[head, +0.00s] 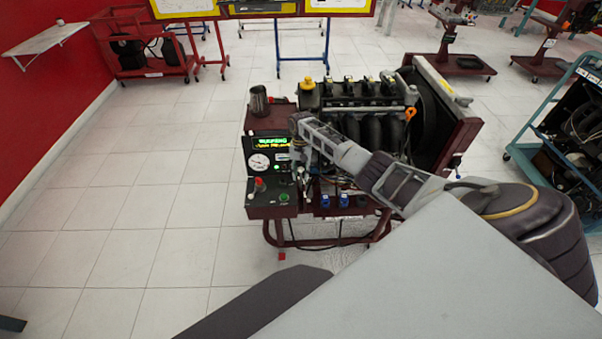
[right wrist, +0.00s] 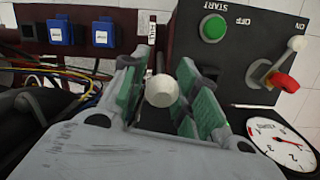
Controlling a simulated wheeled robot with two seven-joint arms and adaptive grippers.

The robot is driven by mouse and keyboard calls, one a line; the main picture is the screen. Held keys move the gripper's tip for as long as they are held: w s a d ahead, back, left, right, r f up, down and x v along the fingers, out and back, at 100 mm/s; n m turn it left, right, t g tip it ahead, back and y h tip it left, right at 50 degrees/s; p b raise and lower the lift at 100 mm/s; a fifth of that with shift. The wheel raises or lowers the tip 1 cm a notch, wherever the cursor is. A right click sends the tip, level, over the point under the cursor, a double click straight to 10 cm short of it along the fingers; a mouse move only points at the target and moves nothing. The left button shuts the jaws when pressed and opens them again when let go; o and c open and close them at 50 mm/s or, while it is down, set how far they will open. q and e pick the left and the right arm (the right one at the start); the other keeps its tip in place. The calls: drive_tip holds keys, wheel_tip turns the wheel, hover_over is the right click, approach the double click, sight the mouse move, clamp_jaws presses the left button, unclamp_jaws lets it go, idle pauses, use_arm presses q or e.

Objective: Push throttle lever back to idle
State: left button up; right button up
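The throttle lever's pale round knob (right wrist: 162,91) is in the middle of the right wrist view, in front of a small "FULL" label (right wrist: 152,30). My right gripper (right wrist: 163,82) has its green-padded fingers on either side of the knob. It looks open, with narrow dark gaps beside the knob. The lever's shaft is hidden behind the knob. In the head view my right gripper (head: 303,176) is at the right side of the control panel (head: 266,165), and there the lever is hard to make out. My left gripper is not in view.
The panel has a green START button (right wrist: 213,28), a red-handled switch (right wrist: 281,80) and a white gauge (right wrist: 280,141) close to my right gripper. Blue sockets (right wrist: 61,33) and loose wires lie on its other side. The engine (head: 372,125) stands behind. Floor left of the stand is clear.

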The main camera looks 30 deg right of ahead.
drive_tip(key=v, duration=1.2)
idle(0.3)
drive_tip(key=shift+s+f, duration=0.15)
idle(0.5)
